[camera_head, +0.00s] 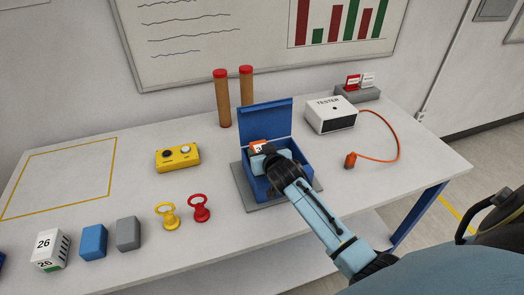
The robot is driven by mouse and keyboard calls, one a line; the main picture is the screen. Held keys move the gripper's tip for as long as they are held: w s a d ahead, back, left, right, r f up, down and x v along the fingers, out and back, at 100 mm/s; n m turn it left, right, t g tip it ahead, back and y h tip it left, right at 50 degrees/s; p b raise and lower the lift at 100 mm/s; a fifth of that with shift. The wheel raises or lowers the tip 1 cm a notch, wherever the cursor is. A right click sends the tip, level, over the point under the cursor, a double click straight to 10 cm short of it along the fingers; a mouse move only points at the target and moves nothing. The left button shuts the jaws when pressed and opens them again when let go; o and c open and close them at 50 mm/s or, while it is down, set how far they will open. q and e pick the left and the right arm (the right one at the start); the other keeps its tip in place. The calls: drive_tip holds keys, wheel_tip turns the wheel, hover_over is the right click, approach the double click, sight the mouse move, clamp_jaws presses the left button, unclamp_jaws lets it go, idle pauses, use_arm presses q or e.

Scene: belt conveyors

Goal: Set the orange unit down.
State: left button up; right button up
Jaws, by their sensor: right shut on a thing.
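The orange unit (257,147) has a white label and shows at the opening of a blue box (274,187) with its lid (266,116) raised. My right gripper (265,156) is shut on the orange unit, over the left part of the box. The gripper and wrist hide most of the unit and much of the box interior. I cannot tell whether the unit touches the box floor. My left gripper is not in view.
The box stands on a grey plate (243,191). A yellow button box (178,157), yellow and red rings (200,208), and several blocks stand left. A white tester (330,114) with an orange cable stands right. The yellow-outlined area (115,166) is empty.

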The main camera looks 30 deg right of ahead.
drive_tip(key=shift+f, duration=0.2)
drive_tip(key=o, duration=1.2)
drive_tip(key=shift+r, duration=0.6)
drive_tip(key=p+v, duration=0.1)
drive_tip(key=v, duration=1.1)
